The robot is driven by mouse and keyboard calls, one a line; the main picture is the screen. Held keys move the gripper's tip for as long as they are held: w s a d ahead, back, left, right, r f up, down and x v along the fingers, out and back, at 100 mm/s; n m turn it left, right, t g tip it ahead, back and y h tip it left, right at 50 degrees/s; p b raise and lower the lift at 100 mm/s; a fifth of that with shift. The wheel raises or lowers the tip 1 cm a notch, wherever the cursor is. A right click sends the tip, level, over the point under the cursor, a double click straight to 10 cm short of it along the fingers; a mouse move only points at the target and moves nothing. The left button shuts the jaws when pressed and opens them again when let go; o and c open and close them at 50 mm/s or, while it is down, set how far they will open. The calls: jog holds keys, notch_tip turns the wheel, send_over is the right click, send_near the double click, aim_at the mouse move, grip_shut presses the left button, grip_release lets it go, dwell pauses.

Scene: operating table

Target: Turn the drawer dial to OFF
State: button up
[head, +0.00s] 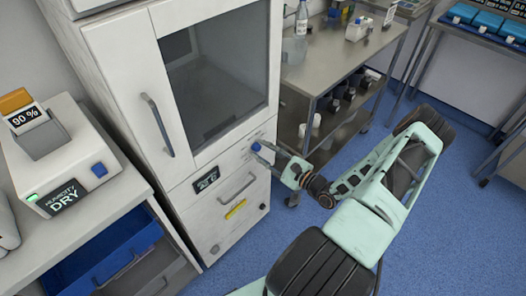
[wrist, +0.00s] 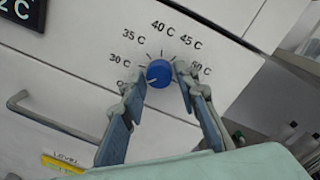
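The dial is a round blue knob (wrist: 159,74) on the white cabinet front, ringed by tick marks and temperature labels from 30 C upward. A pale mark on it seems to point lower left, toward a label starting with "O" that the left finger partly hides. My gripper (wrist: 158,78) has one finger on each side of the knob, with the tips close to its edges; a narrow gap seems to show at the left. In the head view, the dial (head: 256,147) is small and my gripper (head: 264,151) reaches it from the right.
A dark display (head: 207,180) sits left of the dial. Below are a drawer handle (head: 237,187) and a yellow label (head: 235,209). A glass-fronted cabinet door (head: 215,75) is above. A steel shelf table (head: 335,60) stands behind my arm at the right.

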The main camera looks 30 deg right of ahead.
jog(key=shift+o, duration=1.1)
jog(key=v, duration=1.2)
